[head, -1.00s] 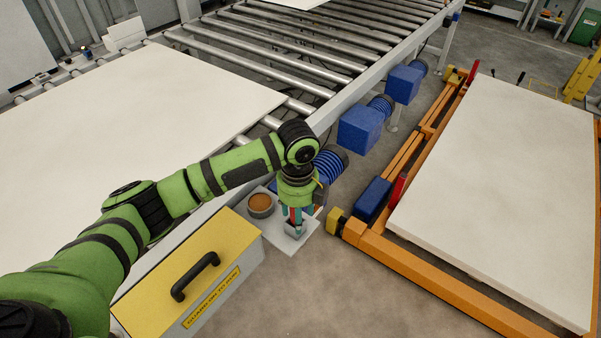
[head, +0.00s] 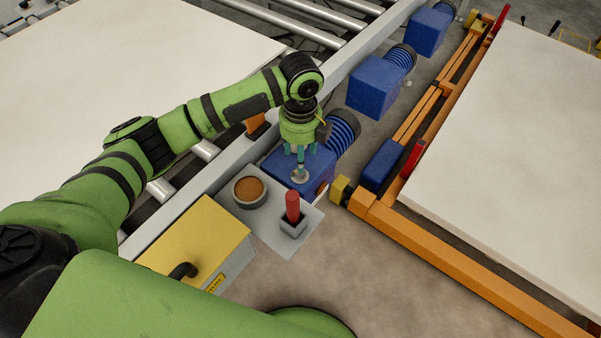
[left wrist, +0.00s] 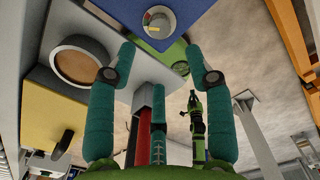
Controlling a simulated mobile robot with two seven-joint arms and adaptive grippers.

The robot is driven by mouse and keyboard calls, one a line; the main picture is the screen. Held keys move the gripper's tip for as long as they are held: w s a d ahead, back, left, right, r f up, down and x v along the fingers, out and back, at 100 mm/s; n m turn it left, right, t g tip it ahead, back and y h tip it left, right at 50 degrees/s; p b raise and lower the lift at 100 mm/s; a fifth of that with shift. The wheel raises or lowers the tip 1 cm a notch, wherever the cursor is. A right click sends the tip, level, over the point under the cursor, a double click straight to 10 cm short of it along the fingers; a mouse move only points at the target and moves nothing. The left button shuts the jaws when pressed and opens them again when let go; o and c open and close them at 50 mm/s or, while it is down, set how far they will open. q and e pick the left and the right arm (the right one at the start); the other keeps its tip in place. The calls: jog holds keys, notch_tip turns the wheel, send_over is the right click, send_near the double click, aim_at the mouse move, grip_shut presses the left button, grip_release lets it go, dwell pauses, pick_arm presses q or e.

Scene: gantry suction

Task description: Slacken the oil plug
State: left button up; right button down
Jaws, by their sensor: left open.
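The oil plug (head: 299,177) is a round grey fitting on top of the nearest blue drive housing (head: 325,163). It also shows in the left wrist view (left wrist: 158,22), with a small yellowish centre. My left gripper (head: 301,156) points down just above the plug. Its teal fingers (left wrist: 160,65) are spread and empty, and the plug lies beyond the fingertips in the wrist view. I cannot tell whether any finger touches it. A red-handled tool (head: 292,207) stands upright in a grey square holder (head: 291,229), apart from the gripper. My right gripper is not in view.
A bowl with brown contents (head: 249,191) stands beside the holder on a grey plate. A yellow-topped box (head: 195,240) is nearer. An orange frame (head: 440,250) with a white slab stands right. Floor between is clear.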

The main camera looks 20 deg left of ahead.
pick_arm(q)
jog(key=shift+w+a+f, duration=0.1)
jog(key=shift+w+f, duration=0.05)
jog(key=shift+f, duration=0.4)
jog(key=shift+w+f, duration=0.15)
jog(key=shift+f, duration=0.4)
notch_tip(320, 180, down, 5)
jog(key=shift+s+r+p, duration=0.1)
jog(key=shift+r+p, duration=0.1)
jog(key=shift+p, duration=0.15)
jog(key=shift+f, duration=0.6)
grip_shut()
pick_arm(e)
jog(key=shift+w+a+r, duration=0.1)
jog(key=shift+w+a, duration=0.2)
